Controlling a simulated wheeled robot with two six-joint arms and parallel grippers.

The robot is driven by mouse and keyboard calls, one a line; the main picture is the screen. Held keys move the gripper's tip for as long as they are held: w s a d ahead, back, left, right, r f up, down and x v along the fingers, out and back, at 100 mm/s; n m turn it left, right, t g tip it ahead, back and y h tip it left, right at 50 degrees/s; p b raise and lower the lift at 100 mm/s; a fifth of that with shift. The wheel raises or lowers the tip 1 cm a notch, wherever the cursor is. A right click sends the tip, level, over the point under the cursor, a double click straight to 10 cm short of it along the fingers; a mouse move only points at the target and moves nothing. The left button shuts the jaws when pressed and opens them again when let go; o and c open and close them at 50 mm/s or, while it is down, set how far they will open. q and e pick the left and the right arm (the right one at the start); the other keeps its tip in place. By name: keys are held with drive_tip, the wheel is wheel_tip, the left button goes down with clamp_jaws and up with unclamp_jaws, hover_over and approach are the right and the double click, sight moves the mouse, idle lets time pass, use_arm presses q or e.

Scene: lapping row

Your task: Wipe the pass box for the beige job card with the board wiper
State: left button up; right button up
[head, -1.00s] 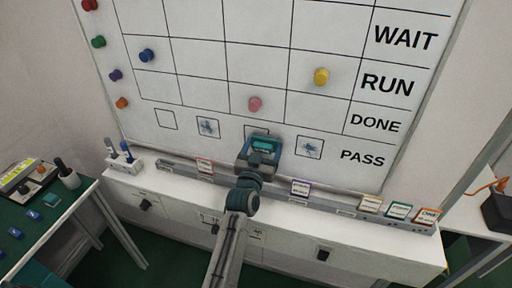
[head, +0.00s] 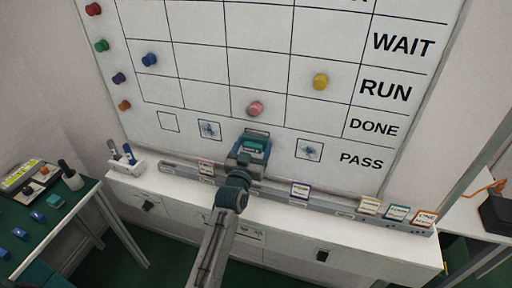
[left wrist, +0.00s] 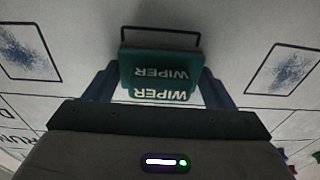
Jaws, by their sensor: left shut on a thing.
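My left gripper (head: 248,158) is shut on the teal board wiper (head: 254,147), held at the lower whiteboard in the PASS row. In the left wrist view the wiper (left wrist: 160,72) sits between the fingers, over a black-outlined box (left wrist: 160,32). Most of that box is hidden; its visible strip looks clean. Smudged pass boxes stand on either side, one to the left (head: 209,130) and one to the right (head: 309,149). The far-left box (head: 168,121) looks clean. The beige job card (head: 370,206) stands on the ledge at right. My right gripper is not in view.
Round magnets, including a pink one (head: 256,109) just above the wiper, sit on the board. A green table (head: 75,220) stands at left.

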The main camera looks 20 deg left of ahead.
use_arm(q)
drive_tip(key=shift+d+r, duration=0.2)
drive_tip(key=shift+d, duration=0.9)
drive_tip(key=shift+a, duration=1.2)
drive_tip(key=shift+s+f, duration=0.1)
drive_tip(key=shift+s, duration=2.95)
